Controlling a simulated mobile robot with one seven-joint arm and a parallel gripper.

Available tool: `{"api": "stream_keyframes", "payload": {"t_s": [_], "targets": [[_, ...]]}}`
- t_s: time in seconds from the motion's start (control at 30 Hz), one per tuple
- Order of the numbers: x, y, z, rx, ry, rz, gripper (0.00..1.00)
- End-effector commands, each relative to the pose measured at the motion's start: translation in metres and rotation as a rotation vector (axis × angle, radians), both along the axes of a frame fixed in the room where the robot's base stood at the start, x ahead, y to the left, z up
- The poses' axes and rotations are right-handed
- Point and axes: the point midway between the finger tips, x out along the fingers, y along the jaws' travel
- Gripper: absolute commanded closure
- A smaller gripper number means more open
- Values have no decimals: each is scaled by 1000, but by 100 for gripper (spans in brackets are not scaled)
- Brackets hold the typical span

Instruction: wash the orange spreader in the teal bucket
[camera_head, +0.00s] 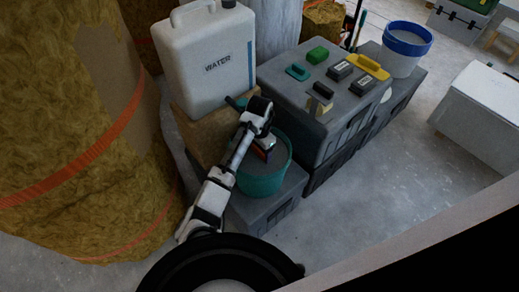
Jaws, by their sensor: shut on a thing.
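The teal bucket (262,185) stands on a low grey box in the middle of the view, with greyish contents showing inside its rim. My gripper (264,143) is over the bucket, pointing down at its opening. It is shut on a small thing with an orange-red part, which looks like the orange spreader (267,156). My arm hides part of the bucket's left side and rim. The spreader's lower end is hard to see, so I cannot tell whether it touches the contents.
A white water canister (208,60) stands behind my arm on a brown block. A grey case (290,108) at right carries several tools, including a yellow one (371,67) and a green block (317,55). A white bucket with a blue rim (407,47) stands beyond. Strapped insulation rolls (60,130) crowd the left.

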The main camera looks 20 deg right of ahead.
Motion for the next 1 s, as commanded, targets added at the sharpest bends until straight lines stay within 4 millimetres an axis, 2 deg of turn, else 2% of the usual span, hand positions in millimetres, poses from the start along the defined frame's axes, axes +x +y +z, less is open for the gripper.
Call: {"api": "stream_keyframes", "payload": {"t_s": [0.6, 1.0], "targets": [[0, 0, 13, -1, 0, 0, 48], [0, 0, 3, 1, 1, 0, 48]]}}
